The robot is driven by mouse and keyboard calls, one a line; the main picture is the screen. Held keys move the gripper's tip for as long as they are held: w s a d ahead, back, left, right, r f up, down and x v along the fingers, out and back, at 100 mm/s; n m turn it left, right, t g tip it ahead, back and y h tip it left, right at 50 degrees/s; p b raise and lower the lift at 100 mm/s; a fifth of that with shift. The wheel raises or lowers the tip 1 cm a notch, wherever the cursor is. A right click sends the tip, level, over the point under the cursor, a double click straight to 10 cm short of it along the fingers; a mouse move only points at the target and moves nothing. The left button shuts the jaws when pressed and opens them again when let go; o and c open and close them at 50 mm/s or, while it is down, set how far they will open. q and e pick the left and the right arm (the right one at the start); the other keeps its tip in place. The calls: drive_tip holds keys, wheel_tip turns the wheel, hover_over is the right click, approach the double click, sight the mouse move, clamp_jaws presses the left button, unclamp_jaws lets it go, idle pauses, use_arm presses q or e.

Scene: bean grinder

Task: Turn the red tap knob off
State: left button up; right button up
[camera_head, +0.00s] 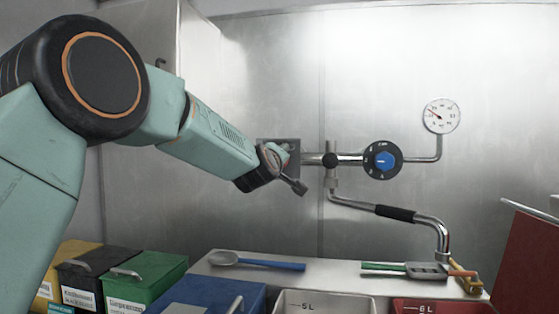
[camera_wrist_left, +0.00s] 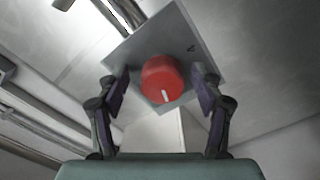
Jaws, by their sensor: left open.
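The red tap knob (camera_wrist_left: 163,79) is a round cap with a short white mark, mounted on a square grey plate (camera_wrist_left: 190,35) in the left wrist view. My left gripper (camera_wrist_left: 160,92) is open, with one finger on each side of the knob and gaps visible between the fingers and it. I cannot tell how deep the fingers reach around it. In the head view my left gripper (camera_head: 297,166) is in front of the wall plate (camera_head: 290,146) and hides most of the knob. My right gripper is not in view.
A pipe runs right from the plate to a blue dial (camera_head: 383,160) and a gauge (camera_head: 441,116). Below is a counter (camera_head: 330,275) with a blue-handled spoon (camera_head: 257,261) and a green-handled tool (camera_head: 405,269). Coloured bins (camera_head: 146,283) stand at lower left.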

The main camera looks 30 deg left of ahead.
use_arm(q)
drive_tip(key=shift+w+a+f, duration=0.2)
drive_tip(key=shift+w+f, duration=0.1)
drive_tip(key=shift+w, duration=0.05)
drive_tip(key=shift+c, duration=1)
drive_tip(key=shift+s+d+r, duration=0.2)
drive_tip(key=shift+s+r, duration=0.15)
drive_tip(key=shift+s, duration=0.1)
drive_tip(key=c, duration=0.4)
drive_tip(key=shift+a, duration=0.1)
drive_tip(key=c, duration=0.5)
drive_tip(key=shift+c, duration=0.2)
